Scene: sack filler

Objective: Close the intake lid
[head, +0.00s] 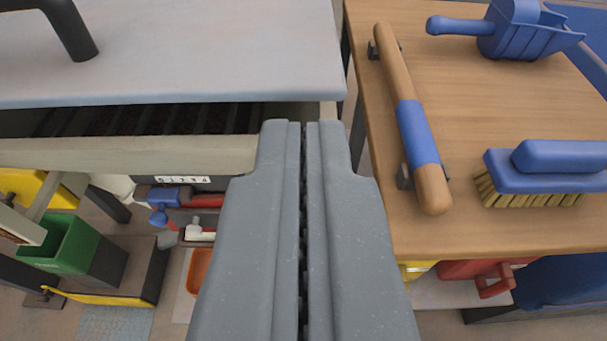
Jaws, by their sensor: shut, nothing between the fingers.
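The intake lid (200,45) is a pale grey panel at the upper left of the head view. A dark curved handle (70,30) stands on it at the far left. The lid's front edge is raised, and a dark gap shows between it and the cream intake box rim (130,151). Dark bars show inside the gap. My gripper (304,125) is shut and empty. In the picture its tips overlap the right end of the box rim, below the lid's right front corner. I cannot tell whether they touch it.
A wooden table (470,230) stands on the right. It bears a wooden bar with a blue grip (415,125), a blue scoop (515,30) and a blue brush (550,170). A green bin (75,245) and a yellow-edged dark tray (120,280) are below left.

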